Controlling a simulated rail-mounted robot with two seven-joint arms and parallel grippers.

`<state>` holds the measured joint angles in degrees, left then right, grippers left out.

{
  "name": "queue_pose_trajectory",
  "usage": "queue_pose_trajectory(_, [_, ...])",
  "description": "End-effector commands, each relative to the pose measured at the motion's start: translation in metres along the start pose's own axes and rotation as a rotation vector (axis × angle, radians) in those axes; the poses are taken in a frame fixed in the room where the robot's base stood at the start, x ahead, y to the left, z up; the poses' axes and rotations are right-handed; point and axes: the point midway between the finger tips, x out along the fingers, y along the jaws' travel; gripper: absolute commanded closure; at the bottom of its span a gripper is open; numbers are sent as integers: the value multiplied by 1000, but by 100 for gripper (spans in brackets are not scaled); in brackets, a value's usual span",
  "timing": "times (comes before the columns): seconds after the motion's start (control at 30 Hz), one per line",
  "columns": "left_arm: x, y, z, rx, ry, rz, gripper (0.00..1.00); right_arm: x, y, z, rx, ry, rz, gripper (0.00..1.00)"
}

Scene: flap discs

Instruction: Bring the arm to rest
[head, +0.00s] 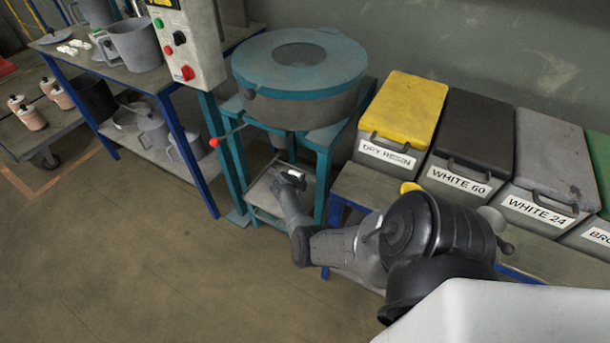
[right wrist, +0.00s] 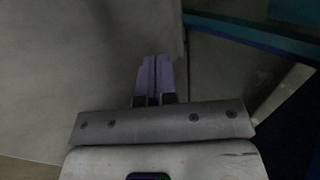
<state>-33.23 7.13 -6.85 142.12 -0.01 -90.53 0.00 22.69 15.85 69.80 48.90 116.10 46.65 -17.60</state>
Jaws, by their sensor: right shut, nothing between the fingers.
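My right arm reaches in from the lower right of the head view. Its gripper (head: 291,180) is in front of the teal stand, above the pale lower shelf (head: 262,207). Whether it touches anything there is hard to tell. In the right wrist view the two purple-grey fingers of the gripper (right wrist: 155,75) lie side by side, shut, with nothing between them. A grey surface and a teal bar (right wrist: 250,32) show beyond them. My left gripper is in neither view.
The teal stand (head: 322,170) carries a round lidded drum (head: 300,105). To its right, bins with yellow (head: 405,108), black (head: 477,130) and grey lids stand on a bench. A control box (head: 186,45) and a blue-legged table (head: 185,160) are left. The floor at front left is clear.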

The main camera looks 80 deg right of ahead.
Motion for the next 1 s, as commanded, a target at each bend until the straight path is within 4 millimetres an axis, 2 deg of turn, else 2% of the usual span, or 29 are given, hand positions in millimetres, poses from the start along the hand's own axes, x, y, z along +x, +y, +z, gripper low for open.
queue_pose_trajectory(0.03, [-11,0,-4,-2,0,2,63,-12,-3,0,0,-1,2,100])
queue_pose_trajectory(0.1, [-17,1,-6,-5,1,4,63,-21,-3,0,-1,0,1,100])
queue_pose_trajectory(0.3, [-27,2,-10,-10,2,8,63,-39,-1,0,-1,0,1,100])
queue_pose_trajectory(0.77, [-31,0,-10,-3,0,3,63,-46,-2,0,-4,-4,-7,100])
queue_pose_trajectory(0.87, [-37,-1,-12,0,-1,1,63,-51,-16,0,-30,-46,-72,100])
queue_pose_trajectory(0.97, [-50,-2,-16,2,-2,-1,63,-69,-49,1,-104,-155,-223,100])
queue_pose_trajectory(1.0, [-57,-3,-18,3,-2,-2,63,-82,-64,4,-152,-219,-303,100])
